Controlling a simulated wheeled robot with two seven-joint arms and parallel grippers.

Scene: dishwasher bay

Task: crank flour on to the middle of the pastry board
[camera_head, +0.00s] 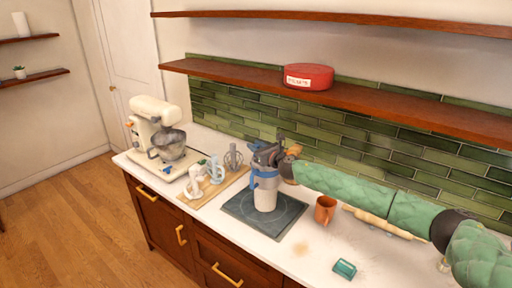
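A dark slate-coloured pastry board (236,207) lies flat on the white counter. A pale, roughly cylindrical flour sifter (265,198) with blue parts is upright over the middle of the board. I cannot tell if its base touches the board. My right gripper (264,157), dark grey, is at the top of the sifter, overlapping it. Its fingertips are too small and covered to show whether they are closed on it. No flour shows clearly on the board. My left gripper is not in view.
A cream stand mixer (155,118) and a wooden board (196,201) with several attachments stand left. An orange mug (325,210), a rolling pin (372,219) and a teal item (344,268) are right. A red tin (308,77) sits on the shelf (375,99).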

